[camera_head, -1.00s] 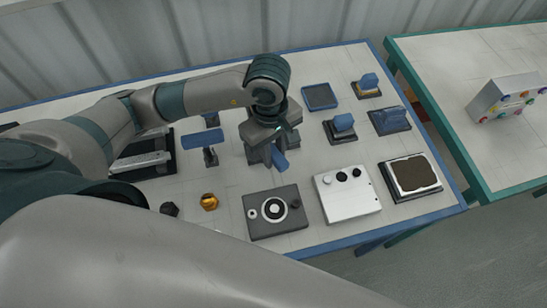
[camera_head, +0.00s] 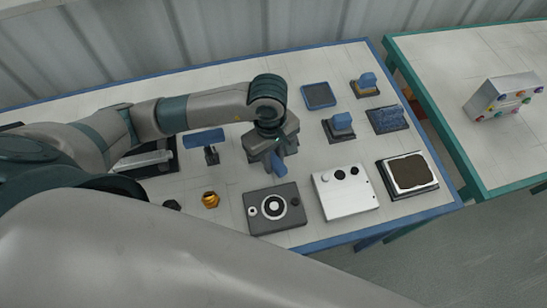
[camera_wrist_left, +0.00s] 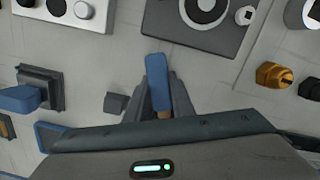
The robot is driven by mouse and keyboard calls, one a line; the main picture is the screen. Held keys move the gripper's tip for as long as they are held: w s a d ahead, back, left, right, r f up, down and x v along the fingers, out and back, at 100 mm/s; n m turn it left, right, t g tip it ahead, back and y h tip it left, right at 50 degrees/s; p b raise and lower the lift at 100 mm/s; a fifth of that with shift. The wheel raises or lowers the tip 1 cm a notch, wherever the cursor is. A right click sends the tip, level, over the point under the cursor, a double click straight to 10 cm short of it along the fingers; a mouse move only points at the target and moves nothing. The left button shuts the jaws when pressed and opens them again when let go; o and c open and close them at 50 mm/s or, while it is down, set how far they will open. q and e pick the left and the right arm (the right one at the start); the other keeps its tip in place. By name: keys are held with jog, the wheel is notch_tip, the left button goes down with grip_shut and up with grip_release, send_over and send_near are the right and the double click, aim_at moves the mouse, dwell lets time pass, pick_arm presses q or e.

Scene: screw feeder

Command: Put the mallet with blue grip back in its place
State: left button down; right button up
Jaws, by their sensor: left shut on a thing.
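The mallet's blue grip (camera_head: 280,171) shows below my left gripper (camera_head: 273,161) in the head view, over the middle of the table. In the left wrist view the blue grip (camera_wrist_left: 157,80) sticks out between the fingers of my left gripper (camera_wrist_left: 161,101), with a short tan part behind it. The left gripper is shut on the mallet. The mallet's head is hidden by the gripper, and I cannot tell whether the mallet touches the table. My right gripper is not in view.
A blue block on a dark stand (camera_head: 205,140) is left of the gripper. A grey box with a round dial (camera_head: 262,222), a white box with knobs (camera_head: 345,200) and a brass fitting (camera_head: 210,200) lie nearer. Blue-topped holders (camera_head: 339,124) stand to the right.

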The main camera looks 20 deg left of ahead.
aim_at(272, 156)
pick_arm(q)
jog(key=shift+f, duration=0.1)
jog(key=c, duration=1.5)
grip_release()
jog(key=shift+c, duration=0.2)
jog(key=shift+r, duration=0.2)
jog(key=shift+w+r+b, duration=0.1)
jog(key=shift+r+b, duration=0.2)
jog(key=shift+r, duration=0.05)
jog(key=r+b, duration=0.1)
jog(key=r, duration=0.2)
jog(key=r+b, duration=0.1)
jog(key=r, duration=0.2)
jog(key=r+b, duration=0.1)
jog(key=r, duration=0.2)
jog(key=shift+w+a, duration=0.1)
jog(key=shift+a, duration=0.2)
jog(key=shift+a+r, duration=0.1)
jog(key=shift+r, duration=0.95)
